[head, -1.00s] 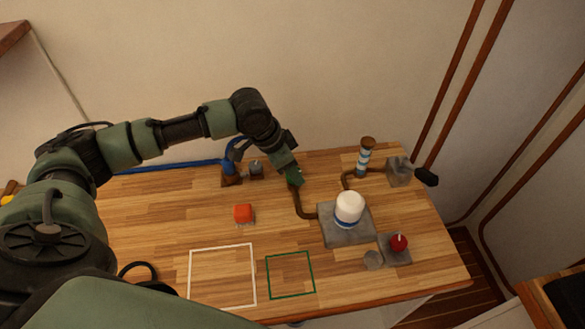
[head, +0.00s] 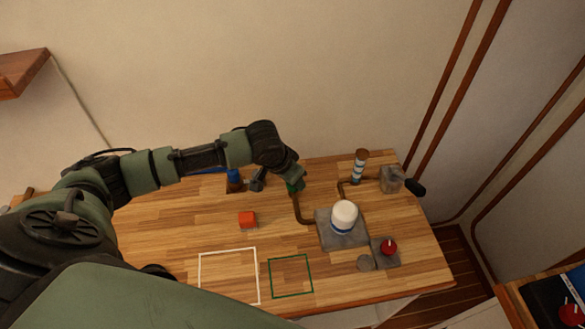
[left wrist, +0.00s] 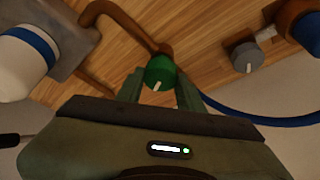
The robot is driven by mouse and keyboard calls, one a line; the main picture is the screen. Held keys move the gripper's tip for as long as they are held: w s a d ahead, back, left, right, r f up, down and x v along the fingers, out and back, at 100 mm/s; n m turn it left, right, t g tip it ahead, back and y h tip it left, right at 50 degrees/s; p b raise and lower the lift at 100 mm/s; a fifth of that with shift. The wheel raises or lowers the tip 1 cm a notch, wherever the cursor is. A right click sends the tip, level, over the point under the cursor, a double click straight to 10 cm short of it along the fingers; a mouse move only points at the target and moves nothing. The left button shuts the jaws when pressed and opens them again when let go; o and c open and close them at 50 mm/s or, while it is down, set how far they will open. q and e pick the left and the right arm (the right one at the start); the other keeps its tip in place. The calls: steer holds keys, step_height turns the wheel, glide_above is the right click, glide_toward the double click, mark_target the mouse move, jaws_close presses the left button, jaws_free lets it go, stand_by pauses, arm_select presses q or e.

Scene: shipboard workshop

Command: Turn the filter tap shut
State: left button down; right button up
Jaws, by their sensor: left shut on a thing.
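A green knob (left wrist: 160,72) with a white pointer mark sits at the end of a brown pipe (head: 298,208). The pipe runs to the grey base (head: 327,232) of a white filter canister (head: 343,212) with a blue band. My left gripper (left wrist: 160,84) is shut on the green knob, one finger on each side. In the left wrist view the pointer mark slants down towards the gripper's palm. In the head view my left gripper (head: 295,186) hides most of the knob. My right gripper is not in view.
A red knob (head: 389,247) stands front right of the filter. A striped column (head: 358,167) and a grey block with a black handle (head: 392,179) stand behind it. A red-orange block (head: 247,219) sits on clear bench.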

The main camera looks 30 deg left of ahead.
arm_select(q)
steer(key=n+p, duration=0.2)
steer(key=n+y+p, duration=0.1)
steer(key=n+p, duration=0.1)
steer(key=p, duration=0.1)
steer(key=n+y+p, duration=0.1)
steer(key=n+p, duration=0.1)
steer(key=shift+d+r+n, duration=0.2)
steer(key=shift+r+n, duration=0.1)
steer(key=n+p, duration=0.1)
steer(key=n+y+p, duration=0.1)
steer(key=n+p, duration=0.1)
steer(key=shift+f+g+y, duration=0.15)
steer(key=shift+g+y, duration=0.15)
steer(key=shift+w+n+y+p, duration=0.15)
steer(key=shift+n+y+p, duration=0.3)
steer(key=shift+n, duration=0.75)
steer(key=shift+a+f+g, duration=0.1)
steer(key=shift+g, duration=0.2)
steer(key=c, duration=0.9)
jaws_free()
